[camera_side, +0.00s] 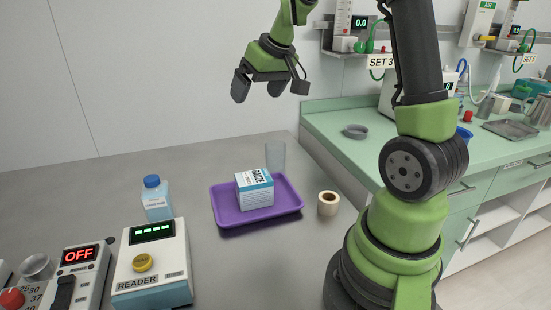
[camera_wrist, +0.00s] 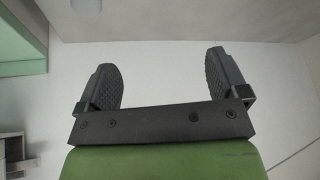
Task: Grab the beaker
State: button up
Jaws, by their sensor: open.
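A clear, empty-looking beaker (camera_side: 276,156) stands upright on the grey table in the side view, just behind the purple tray. It is faint against the wall and table edge, and its base is partly hidden by the tray and box. My gripper (camera_side: 239,88) is high above the table, up and to the left of the beaker, well apart from it. In the wrist view my gripper (camera_wrist: 165,80) shows two dark ridged fingers spread wide with nothing between them.
The purple tray (camera_side: 229,217) holds a white-and-blue box (camera_side: 255,190) in front of the beaker. A blue-capped bottle (camera_side: 156,199) and a reader device (camera_side: 152,262) stand left. The table's back left is clear.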

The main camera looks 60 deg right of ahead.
jog(key=g, duration=0.1)
send_near(276, 146)
jog(key=a+f, duration=0.2)
jog(key=shift+a+f+h, duration=0.2)
jog(key=shift+f+h, duration=0.1)
jog(key=shift+f, duration=0.05)
jog(key=shift+w+x, duration=0.15)
jog(key=shift+x, duration=1.3)
jog(key=shift+w+x, duration=0.1)
jog(key=shift+x, duration=1.35)
jog(key=shift+r, duration=0.15)
jog(key=c, duration=1)
